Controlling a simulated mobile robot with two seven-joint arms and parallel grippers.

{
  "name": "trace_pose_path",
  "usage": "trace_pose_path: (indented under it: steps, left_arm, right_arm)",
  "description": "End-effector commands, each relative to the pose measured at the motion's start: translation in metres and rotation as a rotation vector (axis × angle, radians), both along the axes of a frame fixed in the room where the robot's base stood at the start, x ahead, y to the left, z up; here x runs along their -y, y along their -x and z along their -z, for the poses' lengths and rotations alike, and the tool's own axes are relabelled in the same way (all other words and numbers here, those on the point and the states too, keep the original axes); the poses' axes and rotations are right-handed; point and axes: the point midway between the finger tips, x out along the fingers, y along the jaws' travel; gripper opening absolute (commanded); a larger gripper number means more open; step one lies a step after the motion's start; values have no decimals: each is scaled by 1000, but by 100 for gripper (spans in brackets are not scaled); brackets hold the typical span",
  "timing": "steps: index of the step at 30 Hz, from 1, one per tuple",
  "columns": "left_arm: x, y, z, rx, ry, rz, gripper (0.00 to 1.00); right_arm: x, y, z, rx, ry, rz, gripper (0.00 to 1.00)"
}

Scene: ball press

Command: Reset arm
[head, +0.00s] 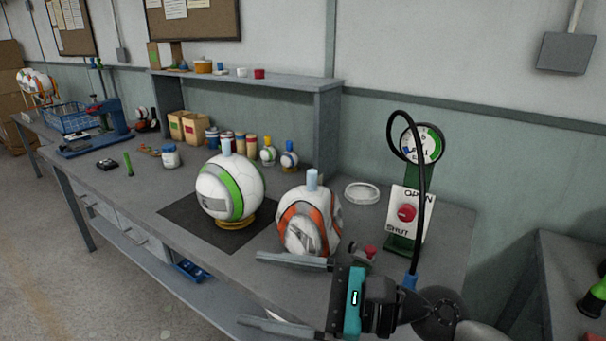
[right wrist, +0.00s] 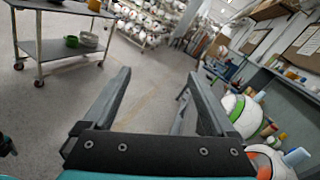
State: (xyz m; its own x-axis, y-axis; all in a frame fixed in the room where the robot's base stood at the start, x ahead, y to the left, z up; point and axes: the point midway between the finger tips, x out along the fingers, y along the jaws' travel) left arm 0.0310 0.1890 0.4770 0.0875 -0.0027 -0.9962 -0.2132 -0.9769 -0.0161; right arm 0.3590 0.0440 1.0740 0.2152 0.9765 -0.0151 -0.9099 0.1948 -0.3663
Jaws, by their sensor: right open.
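My right gripper (head: 287,292) is open and empty, in front of the workbench at the lower middle of the head view. Its two fingers also show apart in the right wrist view (right wrist: 160,95), with only floor and bench between them. A white and orange ball (head: 308,222) with a light blue plug on top stands on the bench just behind the upper finger and looks dented. A white and green ball (head: 230,188) with a blue plug rests on a yellow ring on a dark mat (head: 180,213). My left gripper is not in view.
A pump stand with a gauge (head: 428,143), a black hose and a red OPEN/SHUT knob (head: 406,213) stands at the bench's right. A white ring (head: 362,192) lies nearby. Small bottles and boxes (head: 188,127) line the back. The floor (head: 130,290) in front is clear.

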Motion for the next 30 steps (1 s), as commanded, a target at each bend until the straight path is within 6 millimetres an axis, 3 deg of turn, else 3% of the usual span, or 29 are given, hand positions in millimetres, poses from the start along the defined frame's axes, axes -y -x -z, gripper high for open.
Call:
trace_pose_path:
  steps: [3, 6, 11, 14, 19, 23, 26, 27, 30]
  left_arm:
    - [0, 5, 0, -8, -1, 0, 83]
    - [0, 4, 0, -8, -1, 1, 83]
    - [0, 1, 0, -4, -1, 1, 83]
    - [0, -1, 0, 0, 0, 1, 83]
    - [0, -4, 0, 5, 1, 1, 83]
    - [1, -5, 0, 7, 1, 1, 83]
    - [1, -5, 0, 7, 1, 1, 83]
    - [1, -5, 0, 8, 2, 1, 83]
    - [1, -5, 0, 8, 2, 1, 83]
  right_arm:
    - [7, -15, -38, -251, -312, 135, 91]
    - [27, -33, -57, -471, -567, 245, 91]
    - [77, -62, -57, -838, -971, 416, 91]
    - [112, -74, -37, -1070, -1222, 526, 91]
    - [167, -73, 25, -1443, -1648, 729, 91]
    - [198, -48, 87, -1697, -1975, 909, 91]
    - [212, -15, 134, -1863, -2221, 1069, 91]
    - [215, 0, 151, 1833, 2213, -1086, 91]
    - [217, 39, 185, 1624, 2031, -1052, 91]
